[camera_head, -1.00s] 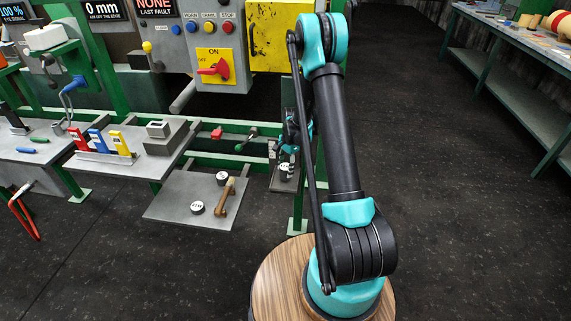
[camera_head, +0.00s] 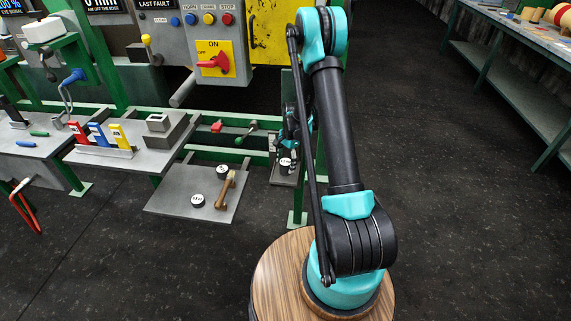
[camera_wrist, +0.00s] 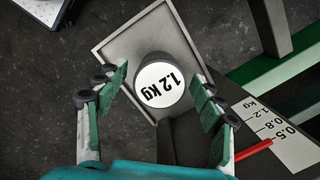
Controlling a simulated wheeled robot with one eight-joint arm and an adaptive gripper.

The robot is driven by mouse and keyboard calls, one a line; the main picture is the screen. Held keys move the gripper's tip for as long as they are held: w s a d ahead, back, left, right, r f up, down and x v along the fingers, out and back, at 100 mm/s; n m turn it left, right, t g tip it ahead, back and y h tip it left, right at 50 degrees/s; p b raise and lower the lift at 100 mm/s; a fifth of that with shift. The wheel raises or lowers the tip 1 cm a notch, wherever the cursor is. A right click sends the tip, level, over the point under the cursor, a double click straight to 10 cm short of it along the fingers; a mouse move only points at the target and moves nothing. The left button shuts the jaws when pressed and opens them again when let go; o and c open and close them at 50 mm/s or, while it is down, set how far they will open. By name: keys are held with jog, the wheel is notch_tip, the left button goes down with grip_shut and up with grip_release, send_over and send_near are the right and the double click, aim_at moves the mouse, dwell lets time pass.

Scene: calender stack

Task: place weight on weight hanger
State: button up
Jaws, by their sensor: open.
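A black weight with a white "1.2 kg" face (camera_wrist: 161,85) stands upright on a grey rimmed tray (camera_wrist: 117,46), which looks like the weight hanger's pan. In the head view the weight (camera_head: 286,164) appears on the small tray (camera_head: 282,181) beside the green frame. My gripper (camera_wrist: 158,92) is open, with one finger on each side of the weight in the wrist view; a gap shows on both sides. In the head view my gripper (camera_head: 291,130) is partly hidden by my arm, above the weight.
Two other weights (camera_head: 197,200) (camera_head: 222,171) and a brown handled object (camera_head: 227,188) lie on a low grey shelf (camera_head: 165,203). A scale plate (camera_wrist: 285,145) with a red pointer (camera_wrist: 253,149) is right of the tray. A green post (camera_head: 297,205) stands close by.

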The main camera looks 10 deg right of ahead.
aim_at(289, 160)
notch_tip(289, 160, up, 12)
jog(key=d, duration=0.1)
jog(key=shift+w+d, duration=0.3)
jog(key=shift+w, duration=0.1)
